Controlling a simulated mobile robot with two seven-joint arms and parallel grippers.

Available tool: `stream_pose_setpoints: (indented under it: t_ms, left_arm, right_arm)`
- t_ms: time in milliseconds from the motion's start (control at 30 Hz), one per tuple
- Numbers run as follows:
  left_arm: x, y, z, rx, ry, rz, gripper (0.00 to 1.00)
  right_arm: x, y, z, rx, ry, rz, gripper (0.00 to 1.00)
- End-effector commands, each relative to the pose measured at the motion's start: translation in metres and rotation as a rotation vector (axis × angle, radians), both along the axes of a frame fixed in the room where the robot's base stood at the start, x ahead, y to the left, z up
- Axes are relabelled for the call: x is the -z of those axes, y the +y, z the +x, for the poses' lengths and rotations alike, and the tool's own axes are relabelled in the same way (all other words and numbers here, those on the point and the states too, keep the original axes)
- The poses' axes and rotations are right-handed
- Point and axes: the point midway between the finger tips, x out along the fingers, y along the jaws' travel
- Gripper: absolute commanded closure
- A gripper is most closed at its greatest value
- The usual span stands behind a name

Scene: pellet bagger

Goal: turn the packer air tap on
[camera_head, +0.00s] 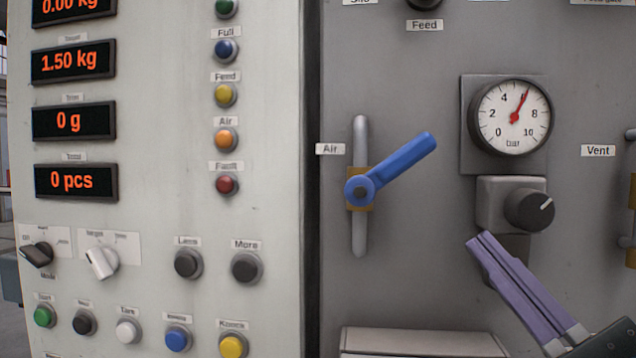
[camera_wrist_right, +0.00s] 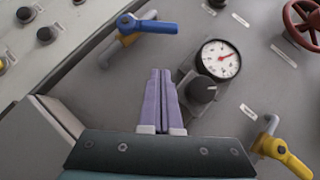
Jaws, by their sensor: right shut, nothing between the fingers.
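The air tap, beside the "Air" label (camera_head: 330,149), has a blue lever (camera_head: 400,165) on a short vertical grey pipe (camera_head: 360,240) with a brass body. The lever slants up and right from its pivot, neither along the pipe nor square across it. It also shows in the right wrist view (camera_wrist_right: 150,26). My right gripper (camera_head: 476,240) has purple fingers, shut and empty, below and right of the lever and apart from it. The fingers also show in the right wrist view (camera_wrist_right: 160,73). My left gripper is not in view.
A pressure gauge (camera_head: 511,117) and a black regulator knob (camera_head: 530,210) sit right of the tap, the knob close to my right fingertips. A yellow-handled tap (camera_wrist_right: 285,155) and red handwheel (camera_wrist_right: 302,22) are farther right. A button panel (camera_head: 150,210) stands left. A ledge (camera_head: 420,343) juts below.

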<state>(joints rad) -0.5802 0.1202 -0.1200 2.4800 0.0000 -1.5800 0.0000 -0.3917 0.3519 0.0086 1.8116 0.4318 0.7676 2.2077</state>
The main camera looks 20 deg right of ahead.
Motion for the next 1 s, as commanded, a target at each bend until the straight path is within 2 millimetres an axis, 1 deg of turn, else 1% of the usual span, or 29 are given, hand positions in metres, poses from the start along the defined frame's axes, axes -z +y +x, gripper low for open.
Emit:
stream_pose_setpoints:
  t_ms: [33, 200, 267, 400, 500, 667, 1000]
  left_arm:
    - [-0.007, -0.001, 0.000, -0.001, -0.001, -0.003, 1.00]
    - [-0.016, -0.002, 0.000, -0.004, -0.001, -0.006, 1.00]
    - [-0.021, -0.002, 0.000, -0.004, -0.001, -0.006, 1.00]
    - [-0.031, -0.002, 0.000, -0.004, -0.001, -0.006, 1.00]
    - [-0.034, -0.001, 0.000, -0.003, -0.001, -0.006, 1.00]
    - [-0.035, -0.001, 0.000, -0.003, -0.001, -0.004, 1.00]
    - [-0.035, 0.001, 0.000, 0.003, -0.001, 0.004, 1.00]
  right_arm:
    - [-0.011, 0.000, 0.010, 0.002, -0.006, 0.000, 1.00]
    - [-0.031, -0.001, 0.039, 0.002, -0.004, 0.000, 1.00]
    - [-0.039, 0.002, 0.046, 0.001, -0.004, 0.002, 1.00]
    - [-0.054, 0.013, 0.051, 0.001, 0.000, 0.001, 1.00]
    - [-0.059, 0.017, 0.054, 0.002, 0.000, 0.000, 1.00]
    - [-0.061, 0.020, 0.055, 0.002, 0.001, -0.002, 1.00]
    - [-0.061, 0.020, 0.055, 0.001, 0.004, -0.005, 1.00]
